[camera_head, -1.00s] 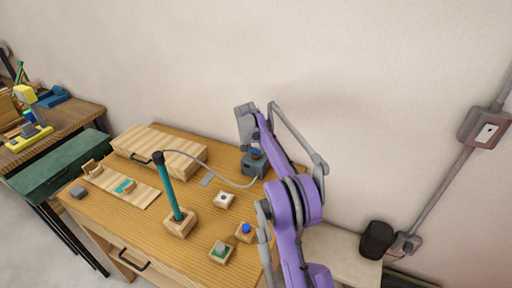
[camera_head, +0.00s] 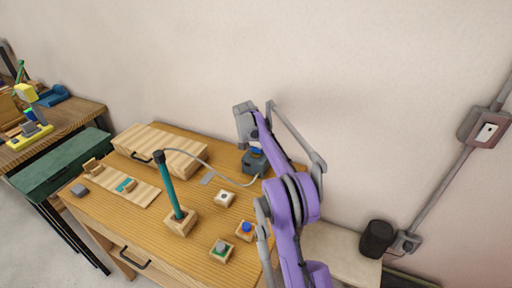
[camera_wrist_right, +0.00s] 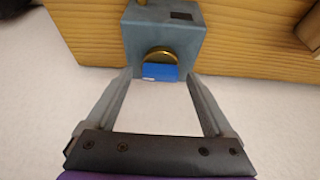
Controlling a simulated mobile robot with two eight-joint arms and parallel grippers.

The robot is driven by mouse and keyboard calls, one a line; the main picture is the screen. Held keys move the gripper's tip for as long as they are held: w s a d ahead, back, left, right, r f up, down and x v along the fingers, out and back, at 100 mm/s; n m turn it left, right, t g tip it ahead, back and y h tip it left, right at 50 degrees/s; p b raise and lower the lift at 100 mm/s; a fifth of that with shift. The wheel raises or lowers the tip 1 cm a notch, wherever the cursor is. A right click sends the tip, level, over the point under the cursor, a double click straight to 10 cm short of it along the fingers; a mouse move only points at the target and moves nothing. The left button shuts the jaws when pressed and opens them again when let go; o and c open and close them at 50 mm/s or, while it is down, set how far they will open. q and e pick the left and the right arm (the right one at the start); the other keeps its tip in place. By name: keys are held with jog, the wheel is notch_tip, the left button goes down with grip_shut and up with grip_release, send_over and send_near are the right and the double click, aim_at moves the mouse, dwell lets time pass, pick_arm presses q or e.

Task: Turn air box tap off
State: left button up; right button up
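The air box (camera_head: 256,163) is a grey-blue box near the back right edge of the wooden table. In the right wrist view the air box (camera_wrist_right: 163,32) shows a round brass fitting with the blue tap (camera_wrist_right: 160,72) in front of it. My right gripper (camera_wrist_right: 160,78) is open, with one finger on either side of the blue tap and a gap to each. In the head view my right gripper (camera_head: 250,136) is above the air box and partly covers it. My left gripper is not in view.
A teal rod (camera_head: 169,185) stands in a wooden block, with a pale hose curving from it to the air box. Small blocks with a white (camera_head: 225,198), a blue (camera_head: 246,230) and a grey-green (camera_head: 221,249) button sit nearby. A wooden case (camera_head: 160,149) lies behind.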

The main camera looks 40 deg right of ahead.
jog(key=v, duration=1)
jog(key=shift+r, duration=0.4)
jog(key=shift+a, duration=0.2)
jog(key=s+a+r+n+t+y, duration=0.1)
jog(key=s+a+n, duration=0.2)
jog(key=s+a, duration=0.55)
jog(key=s+a+r+n+t+y, duration=0.1)
jog(key=s+a+n, duration=0.4)
jog(key=a, duration=0.6)
jog(key=s+a+f+n, duration=0.1)
jog(key=s+a+f, duration=0.2)
jog(key=s, duration=0.4)
jog(key=s+a+f+n+t+y, duration=0.1)
jog(key=s+a+f+n, duration=0.1)
jog(key=s+a+f, duration=0.2)
jog(key=s+a+f+n+t+y, duration=0.1)
jog(key=s+a+f, duration=0.3)
jog(key=s, duration=0.5)
jog(key=shift+s+f+n, duration=0.15)
jog(key=shift+s+n, duration=0.2)
jog(key=shift+n, duration=0.05)
